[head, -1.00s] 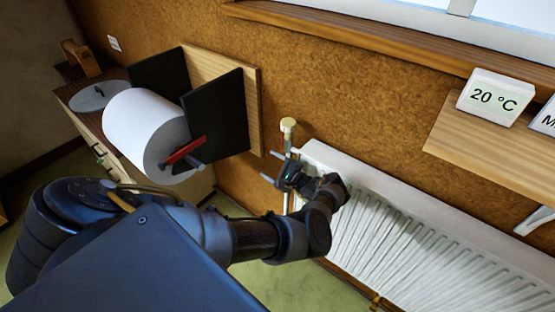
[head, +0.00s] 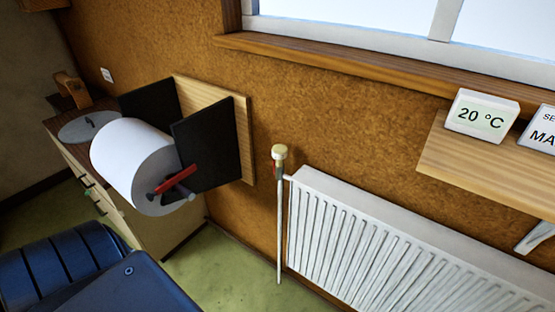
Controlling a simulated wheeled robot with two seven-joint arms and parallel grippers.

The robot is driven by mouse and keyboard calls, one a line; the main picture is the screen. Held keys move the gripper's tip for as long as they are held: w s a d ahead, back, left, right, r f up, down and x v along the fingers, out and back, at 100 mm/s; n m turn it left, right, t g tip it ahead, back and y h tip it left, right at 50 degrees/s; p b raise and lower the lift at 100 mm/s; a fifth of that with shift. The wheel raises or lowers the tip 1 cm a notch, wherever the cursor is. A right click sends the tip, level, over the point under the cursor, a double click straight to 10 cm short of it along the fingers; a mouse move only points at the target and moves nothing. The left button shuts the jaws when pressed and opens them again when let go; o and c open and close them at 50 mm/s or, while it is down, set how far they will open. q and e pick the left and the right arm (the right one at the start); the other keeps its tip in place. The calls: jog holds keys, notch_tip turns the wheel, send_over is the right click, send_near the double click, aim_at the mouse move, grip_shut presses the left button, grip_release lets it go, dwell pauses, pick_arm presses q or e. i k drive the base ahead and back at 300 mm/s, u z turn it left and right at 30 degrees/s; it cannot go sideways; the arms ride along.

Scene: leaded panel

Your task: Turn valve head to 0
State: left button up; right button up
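The valve head (head: 279,152) is a small cream-coloured knob on top of a thin white vertical pipe (head: 280,225), at the left end of the white radiator (head: 365,240). A small red mark shows low on its left side. Its scale numbers are too small to read. Nothing touches the valve head. Neither gripper is in the head view; only a dark blue part of my own body shows at the lower left.
A white roll (head: 133,165) on a holder with black side plates (head: 207,140) juts from the wall left of the valve. A wooden shelf (head: 490,175) at right bears a 20 °C display (head: 482,116). A window sill (head: 370,70) runs above. Green floor (head: 225,270) is free below the valve.

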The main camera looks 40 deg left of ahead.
aim_at(280, 151)
jog(key=u, duration=0.7)
